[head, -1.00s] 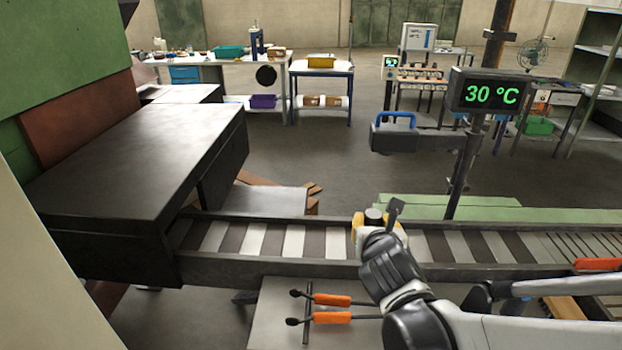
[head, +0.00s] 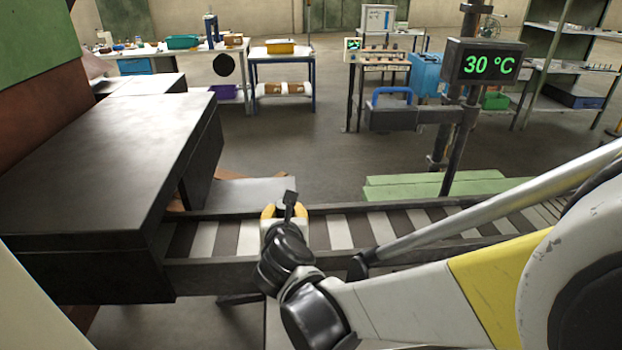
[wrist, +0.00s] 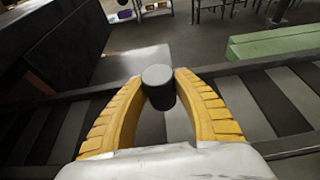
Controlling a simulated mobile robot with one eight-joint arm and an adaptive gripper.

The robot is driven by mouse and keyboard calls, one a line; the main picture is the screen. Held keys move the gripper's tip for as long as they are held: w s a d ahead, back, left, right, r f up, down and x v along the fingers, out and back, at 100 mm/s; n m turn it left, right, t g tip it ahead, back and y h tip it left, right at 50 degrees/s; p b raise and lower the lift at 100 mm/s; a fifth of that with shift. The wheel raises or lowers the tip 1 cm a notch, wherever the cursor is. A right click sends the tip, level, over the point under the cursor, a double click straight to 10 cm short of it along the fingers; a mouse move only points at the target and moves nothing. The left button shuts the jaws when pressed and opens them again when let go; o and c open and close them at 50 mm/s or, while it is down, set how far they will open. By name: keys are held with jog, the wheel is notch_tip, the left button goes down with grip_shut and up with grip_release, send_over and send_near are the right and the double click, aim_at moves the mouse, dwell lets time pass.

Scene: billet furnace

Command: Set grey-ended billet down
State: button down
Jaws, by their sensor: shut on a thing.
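In the wrist view my gripper (wrist: 159,88) has its yellow fingers closed around a short dark cylinder, the billet (wrist: 159,76), whose upper end is grey. It is held upright over the slatted conveyor; I cannot tell whether its lower end touches the slats.
The dark furnace housing (head: 100,170) stands at the left over the conveyor's end. A temperature display (head: 484,63) reading 30 °C stands on a post behind the conveyor. Green beams (head: 430,186) lie behind it. Benches stand farther back.

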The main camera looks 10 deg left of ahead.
jog(key=shift+s+a+f, duration=0.1)
jog(key=shift+a+f, duration=0.25)
jog(key=shift+a, duration=0.05)
notch_tip(320, 180, down, 4)
jog(key=shift+r+b, duration=0.1)
jog(key=shift+b, duration=1)
jog(key=shift+r, duration=0.1)
jog(key=c, duration=1.4)
grip_release()
jog(key=shift+f, duration=0.25)
jog(key=o, duration=0.4)
jog(key=shift+c, duration=0.2)
jog(key=shift+r, duration=0.1)
